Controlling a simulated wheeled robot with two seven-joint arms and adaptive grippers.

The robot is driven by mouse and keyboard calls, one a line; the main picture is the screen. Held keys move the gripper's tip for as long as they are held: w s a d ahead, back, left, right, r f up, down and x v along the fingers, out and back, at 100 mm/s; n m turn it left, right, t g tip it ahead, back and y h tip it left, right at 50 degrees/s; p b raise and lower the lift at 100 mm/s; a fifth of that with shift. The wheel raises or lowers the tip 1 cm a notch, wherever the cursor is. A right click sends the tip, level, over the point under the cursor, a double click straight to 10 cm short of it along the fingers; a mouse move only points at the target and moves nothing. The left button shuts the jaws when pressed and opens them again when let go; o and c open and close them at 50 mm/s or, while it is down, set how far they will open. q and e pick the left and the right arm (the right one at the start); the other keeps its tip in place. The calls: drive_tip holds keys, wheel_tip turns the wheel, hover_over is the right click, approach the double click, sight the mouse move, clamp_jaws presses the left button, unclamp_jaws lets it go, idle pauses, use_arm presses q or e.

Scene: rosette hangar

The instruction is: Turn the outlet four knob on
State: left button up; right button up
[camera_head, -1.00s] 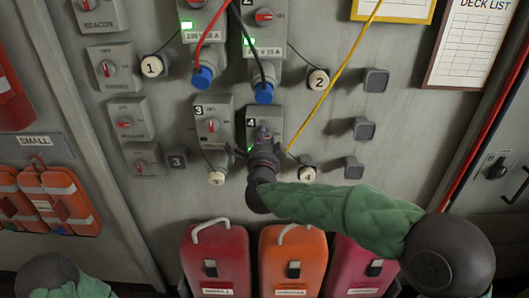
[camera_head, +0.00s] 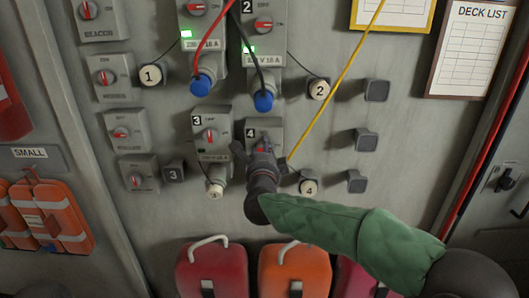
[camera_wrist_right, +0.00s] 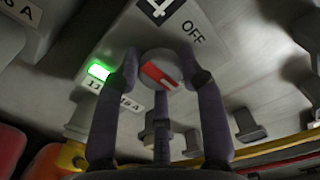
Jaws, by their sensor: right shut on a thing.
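The outlet four box (camera_head: 277,127) is a grey unit marked 4 in the lower middle of the panel. Its round grey knob (camera_wrist_right: 160,72) has a red pointer, slanted in the right wrist view, below and left of the OFF label. A green lamp (camera_wrist_right: 98,71) glows on the box. My right gripper (camera_head: 259,151) is shut on the knob, with fingers on both sides of it. In the head view the gripper hides much of the knob and the lower box. My left gripper is not in view.
Outlet three (camera_head: 211,132) sits close on the left of outlet four. A yellow cable (camera_head: 335,88) runs down just right of my gripper. Round cap 4 (camera_head: 309,187) hangs below right. Red (camera_head: 211,272) and orange (camera_head: 293,271) cases stand below my forearm.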

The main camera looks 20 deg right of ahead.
drive_tip(key=shift+a+f, duration=0.25)
drive_tip(key=o, duration=0.9)
drive_tip(key=shift+o, duration=1.2)
drive_tip(key=shift+w+a+r, duration=0.1)
drive_tip(key=shift+a, duration=0.05)
drive_tip(key=shift+d+r, duration=0.1)
drive_tip(key=shift+d, duration=0.1)
drive_tip(key=v, duration=1.2)
